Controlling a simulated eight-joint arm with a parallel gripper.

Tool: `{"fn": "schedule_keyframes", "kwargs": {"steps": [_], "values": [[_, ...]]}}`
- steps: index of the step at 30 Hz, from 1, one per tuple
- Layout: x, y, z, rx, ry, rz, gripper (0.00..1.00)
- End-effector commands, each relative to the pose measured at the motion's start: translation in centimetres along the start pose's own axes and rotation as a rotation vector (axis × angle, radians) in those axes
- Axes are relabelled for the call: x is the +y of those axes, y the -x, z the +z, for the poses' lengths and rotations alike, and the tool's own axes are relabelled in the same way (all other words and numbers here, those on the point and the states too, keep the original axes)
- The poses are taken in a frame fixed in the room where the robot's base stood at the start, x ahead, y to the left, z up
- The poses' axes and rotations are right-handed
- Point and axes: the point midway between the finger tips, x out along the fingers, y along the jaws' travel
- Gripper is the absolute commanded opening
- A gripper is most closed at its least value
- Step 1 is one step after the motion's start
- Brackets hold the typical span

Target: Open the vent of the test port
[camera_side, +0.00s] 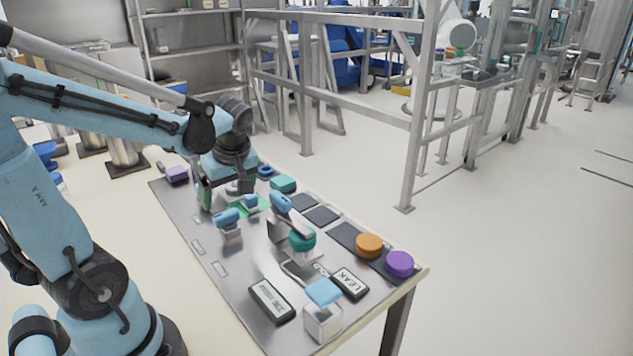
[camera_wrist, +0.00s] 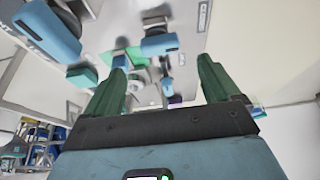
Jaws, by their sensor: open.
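My gripper (camera_side: 224,192) hangs over the far half of the grey panel (camera_side: 213,250), close to a green patch (camera_side: 248,207). In the wrist view its two green fingers (camera_wrist: 163,85) are spread apart with nothing held between them. Blue handles stand on the panel nearby: one at the left (camera_side: 227,217), a small one in the middle (camera_side: 250,202), and one at the right (camera_side: 281,202). A teal round knob (camera_side: 302,239) stands nearer the camera. Blue handles also show beyond the fingers in the wrist view (camera_wrist: 160,44). I cannot tell which part is the vent.
Orange (camera_side: 369,245) and purple (camera_side: 399,263) round pieces sit at the right table edge. A LEAK display (camera_side: 350,282), another display (camera_side: 271,301) and a blue-topped clear block (camera_side: 323,312) stand near the front. A teal block (camera_side: 283,183) and purple block (camera_side: 177,174) lie farther back.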

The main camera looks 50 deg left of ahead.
Motion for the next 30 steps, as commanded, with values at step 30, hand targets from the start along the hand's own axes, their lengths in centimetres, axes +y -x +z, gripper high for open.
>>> {"fn": "schedule_keyframes", "kwargs": {"steps": [30], "values": [[0.0,-7.4,0.0,0.000,-0.001,0.001,0.89]]}}
